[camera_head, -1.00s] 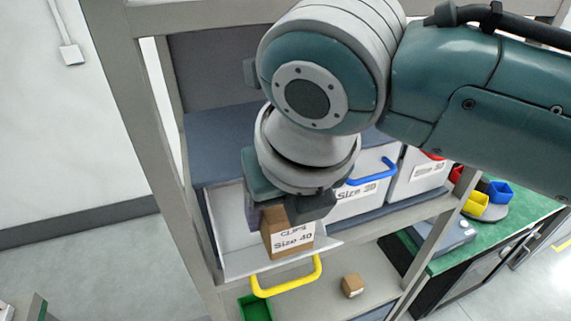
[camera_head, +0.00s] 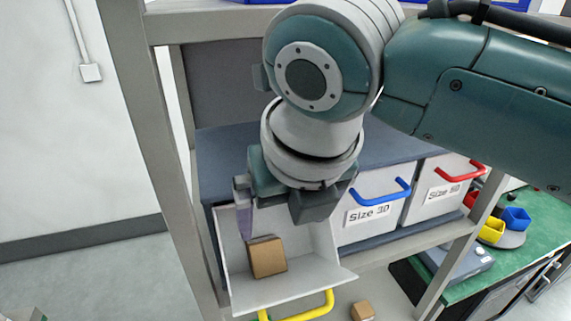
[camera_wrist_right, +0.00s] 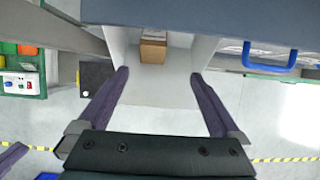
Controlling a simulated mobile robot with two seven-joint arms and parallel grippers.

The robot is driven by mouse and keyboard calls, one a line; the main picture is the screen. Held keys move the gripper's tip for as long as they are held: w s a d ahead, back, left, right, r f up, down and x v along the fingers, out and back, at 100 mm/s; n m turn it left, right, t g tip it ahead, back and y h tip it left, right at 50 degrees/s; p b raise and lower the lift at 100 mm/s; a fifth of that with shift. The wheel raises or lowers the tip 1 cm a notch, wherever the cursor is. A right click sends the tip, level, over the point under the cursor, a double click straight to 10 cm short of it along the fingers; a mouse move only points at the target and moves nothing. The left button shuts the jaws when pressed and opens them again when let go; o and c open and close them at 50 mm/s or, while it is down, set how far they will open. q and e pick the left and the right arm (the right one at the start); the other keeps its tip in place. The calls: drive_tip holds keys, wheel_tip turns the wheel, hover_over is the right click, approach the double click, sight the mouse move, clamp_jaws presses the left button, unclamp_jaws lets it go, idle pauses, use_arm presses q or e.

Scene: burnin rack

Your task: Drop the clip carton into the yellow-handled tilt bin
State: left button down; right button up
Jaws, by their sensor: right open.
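The clip carton (camera_head: 267,257), a small brown box, lies inside the tilt bin (camera_head: 320,268), apart from my fingers. The bin is light grey, tipped open on the rack, with its yellow handle (camera_head: 303,308) at the front lower edge. In the right wrist view the carton (camera_wrist_right: 153,47) sits near the back of the bin, beyond and between my fingertips. My right gripper (camera_wrist_right: 160,75) is open and empty. In the head view it hangs over the bin, with one purple finger visible beside the carton. My left gripper does not show.
A blue-handled bin (camera_head: 372,215) labelled Size 30 and a red-handled bin (camera_head: 440,190) stand right of the tilt bin. Another small brown box (camera_head: 362,311) lies on the shelf below. A rack post (camera_head: 150,130) stands close on the left. A green bench (camera_head: 520,245) is at right.

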drive_tip(key=b+v, duration=0.3)
drive_tip(key=v, duration=0.7)
drive_tip(key=s+d+f+n+p, duration=0.2)
drive_tip(key=s+d+n, duration=0.3)
drive_tip(key=n, duration=0.6)
drive_tip(key=s+d+f+n+p, duration=0.2)
drive_tip(key=s+d+n, duration=0.4)
drive_tip(key=n, duration=0.6)
drive_tip(key=s+d+f+n+h+p, duration=0.1)
drive_tip(key=s+d+f+n+p, duration=0.2)
drive_tip(key=s+d+n, duration=0.3)
drive_tip(key=s+f+n, duration=0.1)
drive_tip(key=n, duration=0.4)
drive_tip(key=shift+g, duration=0.4)
drive_tip(key=shift+f, duration=0.2)
